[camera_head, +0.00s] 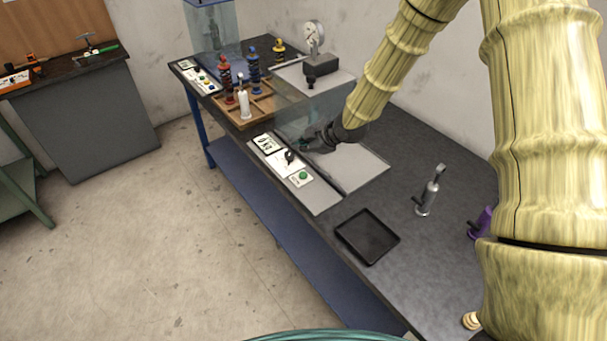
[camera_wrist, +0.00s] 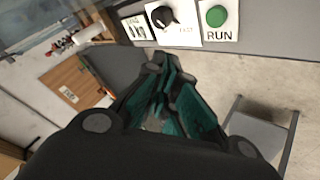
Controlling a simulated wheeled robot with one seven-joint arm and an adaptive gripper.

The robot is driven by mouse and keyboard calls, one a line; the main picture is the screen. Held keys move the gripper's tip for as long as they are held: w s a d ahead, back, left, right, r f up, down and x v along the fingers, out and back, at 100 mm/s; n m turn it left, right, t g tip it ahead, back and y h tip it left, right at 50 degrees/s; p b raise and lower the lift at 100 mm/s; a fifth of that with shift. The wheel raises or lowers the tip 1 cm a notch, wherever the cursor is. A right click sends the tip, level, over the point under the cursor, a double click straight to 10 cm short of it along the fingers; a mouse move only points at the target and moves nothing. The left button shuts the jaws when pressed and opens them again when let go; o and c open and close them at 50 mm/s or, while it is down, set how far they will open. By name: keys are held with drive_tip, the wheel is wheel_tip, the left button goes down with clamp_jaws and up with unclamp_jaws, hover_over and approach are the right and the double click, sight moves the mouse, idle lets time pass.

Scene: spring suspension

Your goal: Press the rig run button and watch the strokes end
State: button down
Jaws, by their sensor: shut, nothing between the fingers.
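The green run button (camera_head: 303,175) sits on a white plate at the front end of the rig's grey control strip. In the wrist view the green button (camera_wrist: 216,15) is at the top right, above the word RUN. A black selector knob (camera_head: 289,156) stands beside it, and the knob (camera_wrist: 163,16) also shows in the wrist view. My gripper (camera_head: 306,145) is over the rig, behind the knob and apart from the button. In the wrist view its teal-padded fingers (camera_wrist: 165,95) are closed together and empty.
A black tray (camera_head: 367,237) lies on the bench nearer the front. A wooden rack (camera_head: 256,112) with colored springs, a dial gauge (camera_head: 314,36) and a clear guard are farther back. Floor left of the bench is clear.

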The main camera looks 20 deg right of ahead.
wheel_tip(320, 180, down, 2)
drive_tip(key=w, duration=0.1)
drive_tip(key=b, duration=0.4)
hover_over(301, 176)
wheel_tip(301, 176, down, 6)
drive_tip(key=shift+w+r, duration=0.15)
drive_tip(key=shift+r, duration=0.1)
drive_tip(key=shift+f+b, duration=0.45)
drive_tip(key=shift+b, duration=0.05)
drive_tip(key=shift+f, duration=0.25)
drive_tip(key=shift+f, duration=0.1)
idle(0.3)
drive_tip(key=shift+f+b, duration=0.3)
drive_tip(key=shift+b, duration=0.05)
